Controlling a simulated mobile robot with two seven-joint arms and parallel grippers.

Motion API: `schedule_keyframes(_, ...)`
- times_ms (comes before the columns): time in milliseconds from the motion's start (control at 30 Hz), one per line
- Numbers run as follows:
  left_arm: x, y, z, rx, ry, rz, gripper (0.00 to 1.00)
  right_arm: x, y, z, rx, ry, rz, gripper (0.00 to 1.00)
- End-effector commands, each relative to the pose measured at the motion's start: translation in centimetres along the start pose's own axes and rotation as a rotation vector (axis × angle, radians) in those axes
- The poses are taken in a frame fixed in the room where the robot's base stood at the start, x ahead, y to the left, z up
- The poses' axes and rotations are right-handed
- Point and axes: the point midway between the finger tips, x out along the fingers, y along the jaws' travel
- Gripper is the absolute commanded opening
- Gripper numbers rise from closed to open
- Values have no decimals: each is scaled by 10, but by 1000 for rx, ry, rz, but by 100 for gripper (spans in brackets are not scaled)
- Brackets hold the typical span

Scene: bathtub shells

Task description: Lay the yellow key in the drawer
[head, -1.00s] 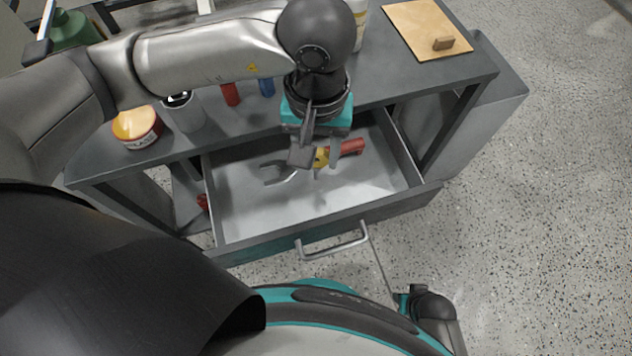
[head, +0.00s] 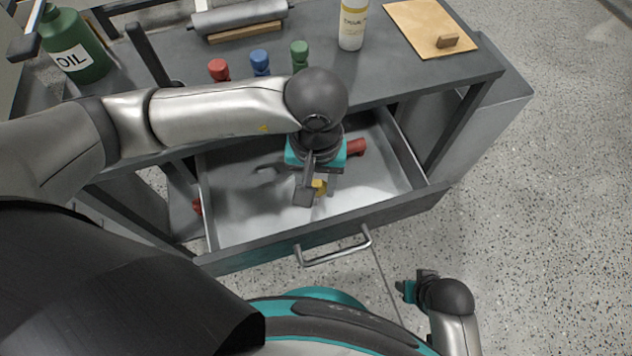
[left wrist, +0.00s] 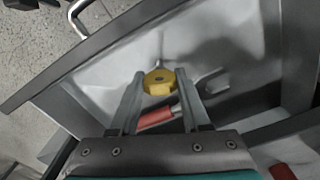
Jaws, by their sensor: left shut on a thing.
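The yellow key (left wrist: 159,82) is between the fingers of my left gripper (left wrist: 160,90), which is shut on it. In the head view the key (head: 319,187) shows just beside my left gripper (head: 316,192), above the drawer's floor. I cannot tell whether it touches the floor. The open drawer (head: 250,222) has a light inside and a bar handle at its front. A red-handled tool (head: 356,147) and a grey wrench-like tool (left wrist: 215,82) lie in it. My right gripper (head: 412,288) is at the lower right, away from the drawer; its fingers are unclear.
The drawer's front right floor is clear.

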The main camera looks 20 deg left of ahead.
Motion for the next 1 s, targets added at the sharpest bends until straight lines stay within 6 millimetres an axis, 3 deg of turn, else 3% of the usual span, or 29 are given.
schedule_keyframes(400, 2, 0, 0, 1, 0, 0, 0, -4, 0, -6, 0, 13, 0, 50)
schedule_keyframes(433, 2, 0, 0, 1, 0, 0, 49, -5, 0, -6, 0, 14, 0, 50)
schedule_keyframes(700, 2, 0, 0, 1, 0, 0, 77, -6, 0, -6, 1, 12, 0, 50)
schedule_keyframes(1000, 1, 0, 0, 0, 0, 0, 77, -6, 0, -5, 1, 9, 0, 50)
